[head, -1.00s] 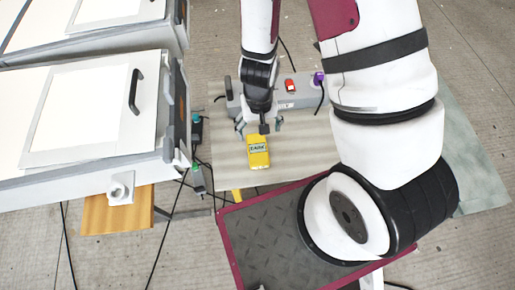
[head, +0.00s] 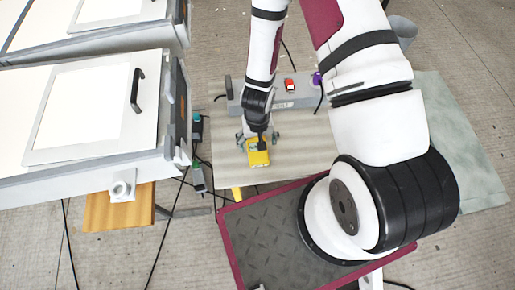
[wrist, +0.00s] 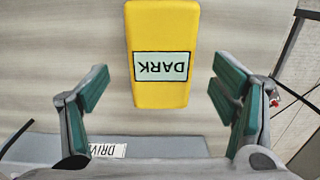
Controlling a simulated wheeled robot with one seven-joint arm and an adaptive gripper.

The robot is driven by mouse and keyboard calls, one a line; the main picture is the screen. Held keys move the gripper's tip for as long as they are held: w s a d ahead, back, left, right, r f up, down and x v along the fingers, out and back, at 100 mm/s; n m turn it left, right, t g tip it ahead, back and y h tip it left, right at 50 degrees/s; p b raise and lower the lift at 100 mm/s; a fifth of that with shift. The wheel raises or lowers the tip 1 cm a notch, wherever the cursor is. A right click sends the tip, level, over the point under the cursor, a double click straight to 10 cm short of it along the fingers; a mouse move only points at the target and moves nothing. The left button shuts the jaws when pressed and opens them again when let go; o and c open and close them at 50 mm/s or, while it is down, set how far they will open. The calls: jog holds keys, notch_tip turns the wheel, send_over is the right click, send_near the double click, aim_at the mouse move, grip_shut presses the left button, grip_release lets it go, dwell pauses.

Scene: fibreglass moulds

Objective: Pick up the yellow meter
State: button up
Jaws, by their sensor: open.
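The yellow meter (head: 258,158) lies on the light wooden table top (head: 300,145), partly covered by my gripper in the head view. In the wrist view the yellow meter (wrist: 162,30) shows its label reading "DARK", upside down. My gripper (head: 258,144) is over the meter's far end. Its two green-padded fingers (wrist: 163,90) are spread wide in the wrist view, one on each side of the meter's line, with nothing between the pads touching it.
A grey box (head: 290,92) with a red switch stands behind the meter on the table; its edge with lettering (wrist: 110,150) shows in the wrist view. White moulds (head: 90,115) stand at the left. Cables hang beside the table's left edge.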

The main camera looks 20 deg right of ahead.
jog(key=shift+f, duration=1.85)
jog(key=c, duration=1.4)
